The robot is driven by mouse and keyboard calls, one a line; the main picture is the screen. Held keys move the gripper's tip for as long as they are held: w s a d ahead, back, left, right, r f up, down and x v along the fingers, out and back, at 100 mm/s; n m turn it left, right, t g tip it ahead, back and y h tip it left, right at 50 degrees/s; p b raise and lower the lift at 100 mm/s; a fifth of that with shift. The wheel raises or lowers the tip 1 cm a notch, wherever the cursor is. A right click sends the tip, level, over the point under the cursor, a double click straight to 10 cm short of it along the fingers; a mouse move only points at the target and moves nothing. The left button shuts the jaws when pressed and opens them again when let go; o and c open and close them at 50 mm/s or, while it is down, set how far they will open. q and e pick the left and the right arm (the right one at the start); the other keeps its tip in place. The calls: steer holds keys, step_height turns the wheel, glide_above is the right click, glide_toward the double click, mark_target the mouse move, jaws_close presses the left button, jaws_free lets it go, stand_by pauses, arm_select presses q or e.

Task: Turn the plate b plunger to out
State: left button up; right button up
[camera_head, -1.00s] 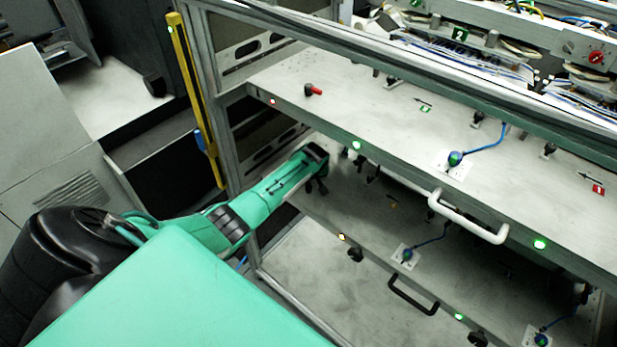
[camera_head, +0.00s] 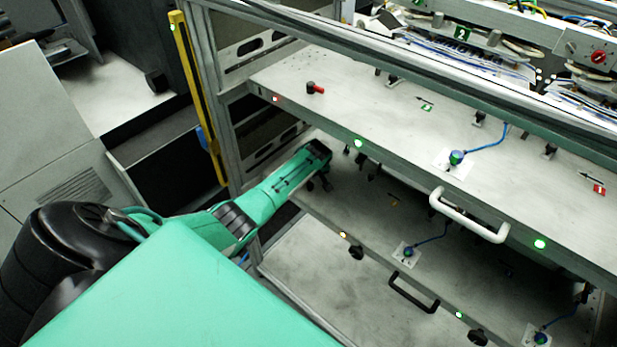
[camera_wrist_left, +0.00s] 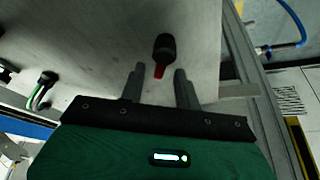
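In the left wrist view a black plunger knob (camera_wrist_left: 165,45) with a red lever stands on a grey plate, the red end pointing back toward my gripper. My left gripper (camera_wrist_left: 159,70) is open, one finger on each side of the red lever's end, with gaps visible. In the head view my left gripper (camera_head: 320,184) reaches in over the lower plate (camera_head: 360,210), under the front edge of the upper plate (camera_head: 400,125). The plunger there is hidden by my arm. Another black knob with a red lever (camera_head: 315,88) stands on the upper plate. My right gripper is not in view.
The upper plate's edge has a white handle (camera_head: 468,216); the lower one's has a black handle (camera_head: 413,293). A yellow post (camera_head: 198,95) and the frame upright stand left of the plates. Blue-cabled sensors (camera_head: 456,158) sit on the plates. A small amber light (camera_head: 342,234) shows on the lower edge.

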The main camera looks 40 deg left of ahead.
mark_target(310, 184)
arm_select(q)
steer(key=shift+d+r, duration=0.1)
steer(key=shift+s+d+r, duration=0.15)
steer(key=shift+d+r, duration=0.05)
steer(key=shift+r, duration=0.35)
steer(key=v, duration=0.3)
steer(key=shift+r+b, duration=0.3)
steer(key=s+d+b, duration=0.1)
steer(key=s+d, duration=0.1)
steer(key=d, duration=0.1)
steer(key=s+d+b, duration=0.1)
steer(key=s+d, duration=0.1)
steer(key=d, duration=0.1)
steer(key=s+d+b, duration=0.1)
steer(key=s+d, duration=0.1)
steer(key=d, duration=0.1)
steer(key=shift+f, duration=0.2)
steer(key=shift+s+d+r, duration=0.1)
steer(key=shift+s+d, duration=0.25)
steer(key=shift+d, duration=0.2)
